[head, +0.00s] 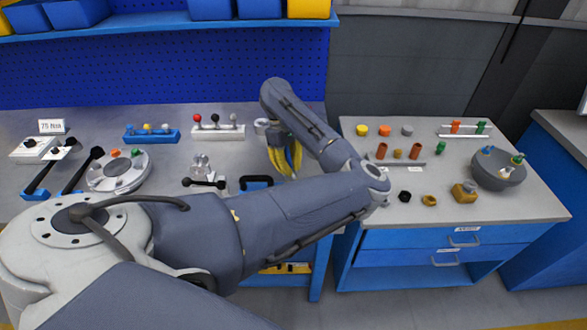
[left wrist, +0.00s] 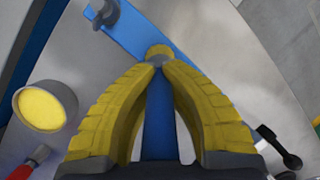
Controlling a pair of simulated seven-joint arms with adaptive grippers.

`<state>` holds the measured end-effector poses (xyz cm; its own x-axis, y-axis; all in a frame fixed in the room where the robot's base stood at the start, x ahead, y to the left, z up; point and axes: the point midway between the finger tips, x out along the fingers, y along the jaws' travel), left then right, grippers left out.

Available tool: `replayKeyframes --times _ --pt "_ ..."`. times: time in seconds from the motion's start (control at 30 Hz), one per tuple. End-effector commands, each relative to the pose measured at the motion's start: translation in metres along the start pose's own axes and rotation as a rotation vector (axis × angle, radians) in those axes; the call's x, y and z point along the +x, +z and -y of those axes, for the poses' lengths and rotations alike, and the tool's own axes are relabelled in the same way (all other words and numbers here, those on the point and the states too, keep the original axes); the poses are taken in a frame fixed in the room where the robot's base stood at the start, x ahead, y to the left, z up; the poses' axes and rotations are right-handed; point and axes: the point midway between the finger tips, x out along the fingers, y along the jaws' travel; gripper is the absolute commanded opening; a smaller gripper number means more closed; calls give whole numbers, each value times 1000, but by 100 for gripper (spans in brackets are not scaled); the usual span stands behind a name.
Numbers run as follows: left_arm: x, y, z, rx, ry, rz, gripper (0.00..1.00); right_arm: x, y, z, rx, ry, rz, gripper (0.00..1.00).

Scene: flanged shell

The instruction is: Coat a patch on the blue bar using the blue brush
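My left gripper (left wrist: 158,64) has its yellow fingers closed in around the blue brush (left wrist: 158,125). The blue handle shows between the fingers, with a grey ferrule and a round yellow tip beyond the fingertips. The blue bar (left wrist: 127,27) runs diagonally beneath, from upper left towards the right. The brush tip appears over or near the bar; I cannot tell whether it touches. The fingers hide part of the bar. In the head view my left gripper (head: 284,156) points down over the bench; my arm hides much below it. My right gripper is not seen.
A grey pot with yellow contents (left wrist: 45,106) and a red-handled item (left wrist: 35,160) lie left in the left wrist view. A grey clamp (left wrist: 104,15) grips the bar; a black-knobbed lever (left wrist: 279,147) is at right. A knob rack (head: 217,131) stands behind.

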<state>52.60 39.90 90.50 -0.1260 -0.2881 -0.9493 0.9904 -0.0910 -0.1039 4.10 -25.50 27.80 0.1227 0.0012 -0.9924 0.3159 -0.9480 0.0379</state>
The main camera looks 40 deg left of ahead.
Motion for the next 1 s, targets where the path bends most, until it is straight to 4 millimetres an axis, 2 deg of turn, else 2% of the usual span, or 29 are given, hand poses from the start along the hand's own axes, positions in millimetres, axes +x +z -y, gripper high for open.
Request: replayKeyframes --times 0.2,0.43,0.67,1.0 --pt "-2 -12 11 -2 1 0 0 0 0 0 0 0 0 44" --pt "-1 -18 16 -1 -2 -1 0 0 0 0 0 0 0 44" --pt "0 -12 11 1 -1 0 0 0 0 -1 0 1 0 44" --pt "4 5 -5 1 0 0 0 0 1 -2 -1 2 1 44"
